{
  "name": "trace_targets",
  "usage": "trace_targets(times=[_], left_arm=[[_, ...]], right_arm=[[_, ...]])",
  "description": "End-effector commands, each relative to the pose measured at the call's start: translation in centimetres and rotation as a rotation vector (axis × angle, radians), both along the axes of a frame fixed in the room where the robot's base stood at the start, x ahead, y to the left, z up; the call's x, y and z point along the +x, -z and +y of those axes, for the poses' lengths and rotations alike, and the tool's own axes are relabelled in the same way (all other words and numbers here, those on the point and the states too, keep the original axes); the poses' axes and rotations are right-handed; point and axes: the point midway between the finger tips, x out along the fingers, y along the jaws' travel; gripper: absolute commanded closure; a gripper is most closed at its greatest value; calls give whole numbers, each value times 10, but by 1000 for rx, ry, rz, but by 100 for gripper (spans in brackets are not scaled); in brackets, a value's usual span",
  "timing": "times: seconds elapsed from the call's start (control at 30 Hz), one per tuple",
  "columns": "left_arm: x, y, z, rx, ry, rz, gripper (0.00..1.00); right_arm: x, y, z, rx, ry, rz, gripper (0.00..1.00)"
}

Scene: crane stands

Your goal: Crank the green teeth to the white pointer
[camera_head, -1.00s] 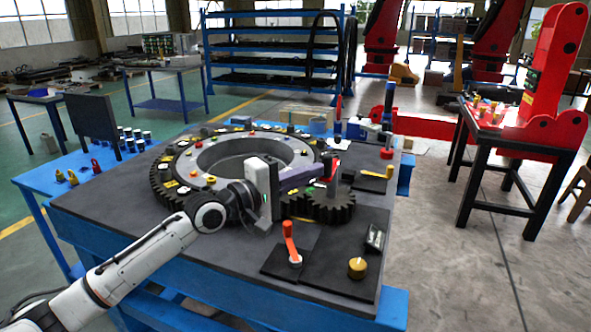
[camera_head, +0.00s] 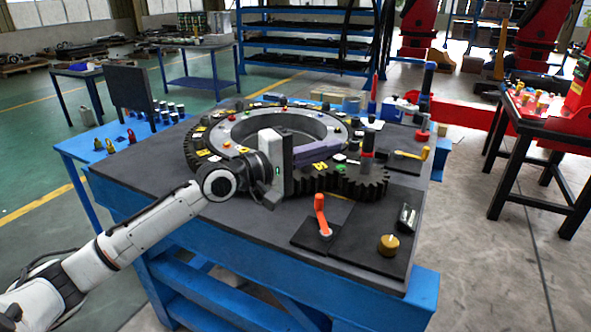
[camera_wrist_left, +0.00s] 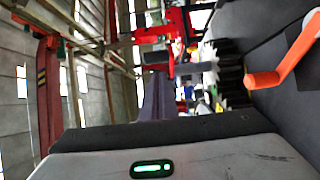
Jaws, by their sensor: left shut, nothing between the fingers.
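My left gripper (camera_head: 335,146) reaches in from the left above the near side of the big toothed ring (camera_head: 210,163). Its purple-grey fingers are shut and empty, pointing right toward a dark upright post (camera_head: 367,150) at the small dark gear (camera_head: 350,184); I cannot tell whether they touch. My right gripper is not in view.
A yellow lever (camera_head: 412,155) and a red-based post (camera_head: 423,134) stand at the table's right. The grey tabletop (camera_head: 150,175) is clear at the left.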

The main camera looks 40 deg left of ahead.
Motion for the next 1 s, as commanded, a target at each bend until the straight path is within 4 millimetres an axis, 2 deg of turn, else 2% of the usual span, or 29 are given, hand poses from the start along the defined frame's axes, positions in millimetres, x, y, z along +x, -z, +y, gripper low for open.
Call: trace_targets(times=[0.03,0.2,0.5,0.73,1.0], left_arm=[[-10,1,0,3,3,4,100],[-36,1,7,3,2,4,100],[-72,1,15,1,1,4,100],[-84,-1,18,-1,1,1,100],[-86,-3,18,0,2,-1,100]], right_arm=[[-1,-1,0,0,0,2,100],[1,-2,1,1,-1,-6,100],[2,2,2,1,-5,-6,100],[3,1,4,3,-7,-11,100],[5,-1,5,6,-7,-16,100]])
